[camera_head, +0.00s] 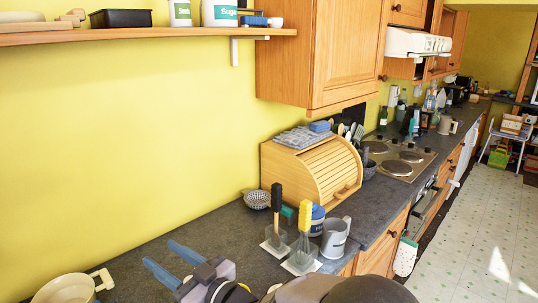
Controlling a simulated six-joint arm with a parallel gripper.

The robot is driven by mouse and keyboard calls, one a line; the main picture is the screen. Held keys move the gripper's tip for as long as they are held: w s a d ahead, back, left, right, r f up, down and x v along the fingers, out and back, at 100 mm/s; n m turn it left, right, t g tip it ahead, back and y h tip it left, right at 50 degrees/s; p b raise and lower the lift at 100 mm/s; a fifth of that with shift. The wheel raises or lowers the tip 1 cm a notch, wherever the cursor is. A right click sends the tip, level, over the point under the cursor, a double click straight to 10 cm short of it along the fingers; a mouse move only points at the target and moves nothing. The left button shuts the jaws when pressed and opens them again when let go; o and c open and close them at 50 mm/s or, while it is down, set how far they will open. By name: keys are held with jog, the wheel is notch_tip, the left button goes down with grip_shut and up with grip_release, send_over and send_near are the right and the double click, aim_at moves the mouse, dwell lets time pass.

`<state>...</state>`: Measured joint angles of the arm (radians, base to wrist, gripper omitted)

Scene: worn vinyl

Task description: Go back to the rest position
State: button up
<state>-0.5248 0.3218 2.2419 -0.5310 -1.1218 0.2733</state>
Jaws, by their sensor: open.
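My gripper (160,254) shows at the bottom, left of the middle, with its two blue fingers pointing left. The fingers stand apart with nothing between them. It is over the grey worktop (222,235), left of two upright brushes or whisks; I cannot tell its height above the surface. My arm runs along the bottom edge and hides part of the worktop's front.
A black-handled tool (276,215), a yellow-handled tool (304,222), a blue-white jar (317,219) and a grey mug (335,237) stand right of my gripper. Behind are a small bowl (257,200) and a wooden bread bin (300,167). A cream pot (68,290) stands at lower left.

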jog(key=w+d+f+m+h+b, duration=0.25)
jog(key=d+f+h, duration=0.45)
jog(key=d, duration=0.5)
jog(key=w+d+f+m+h+b, duration=0.1)
jog(key=d+f+m+h, duration=0.35)
jog(key=d+f, duration=0.6)
jog(key=s+d+f+m+g+h, duration=0.1)
jog(key=s+d+f+g, duration=0.2)
jog(key=s+d, duration=0.2)
jog(key=s+d+f+m+g+h+b, duration=0.1)
jog(key=s+d+f+m+g+h, duration=0.1)
jog(key=s, duration=0.8)
jog(key=s+d+f+m+g+h+b, duration=0.1)
jog(key=s+d+f+g, duration=0.3)
jog(key=s+d, duration=0.3)
jog(key=shift+s+d+f+m+g, duration=0.15)
jog(key=shift+s+d+m+g, duration=0.2)
jog(key=shift+s+g, duration=0.2)
